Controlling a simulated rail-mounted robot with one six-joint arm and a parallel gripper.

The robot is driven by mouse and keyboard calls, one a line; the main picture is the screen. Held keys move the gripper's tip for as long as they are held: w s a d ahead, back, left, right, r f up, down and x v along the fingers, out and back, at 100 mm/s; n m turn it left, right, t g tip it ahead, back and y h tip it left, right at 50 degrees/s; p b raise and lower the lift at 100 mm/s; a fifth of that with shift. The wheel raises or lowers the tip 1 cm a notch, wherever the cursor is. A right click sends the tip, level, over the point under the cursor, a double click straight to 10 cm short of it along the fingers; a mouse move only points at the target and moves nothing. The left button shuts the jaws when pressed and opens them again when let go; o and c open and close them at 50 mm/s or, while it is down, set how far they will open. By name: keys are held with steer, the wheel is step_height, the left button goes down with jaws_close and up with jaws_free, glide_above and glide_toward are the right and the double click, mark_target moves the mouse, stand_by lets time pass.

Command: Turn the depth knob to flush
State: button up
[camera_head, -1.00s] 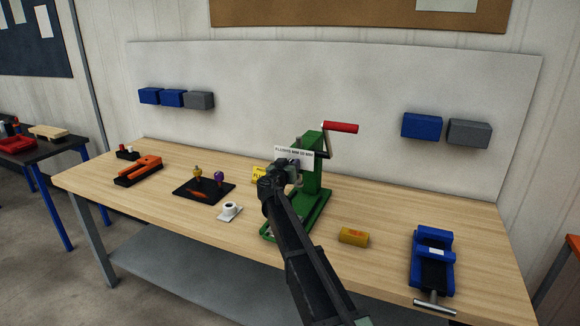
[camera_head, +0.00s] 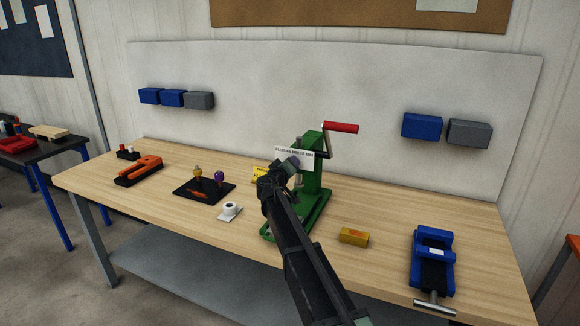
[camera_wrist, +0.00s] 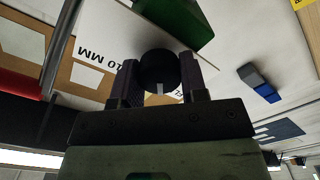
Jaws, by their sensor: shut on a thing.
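A green press-like machine (camera_head: 314,182) with a red-handled crank (camera_head: 341,127) stands on the bench. A white label plate (camera_head: 305,153) with small lettering is at its upper part. My gripper (camera_head: 292,163) is at the machine's front, just below that plate, and covers the knob in the head view. In the wrist view the depth knob (camera_wrist: 158,68) is a round black part with a pale mark low on its face. My gripper (camera_wrist: 158,80) is shut on it, one finger on each side. Text ending in "MM" shows upside down beside it, and other letters are partly hidden by a finger.
A yellow block (camera_head: 353,236) and a blue vise (camera_head: 432,262) are to the right. A white roll (camera_head: 230,209), a black mat (camera_head: 190,190) with small tools and an orange-black tool (camera_head: 139,170) are to the left. A yellow tag (camera_head: 259,174) is close behind my gripper.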

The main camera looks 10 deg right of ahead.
steer(key=shift+n, duration=1.2)
steer(key=o, duration=0.9)
steer(key=shift+s+a, duration=0.1)
steer(key=v, duration=1)
steer(key=shift+s+a+f, duration=0.1)
steer(key=shift+s+a, duration=0.1)
steer(key=shift+s, duration=0.05)
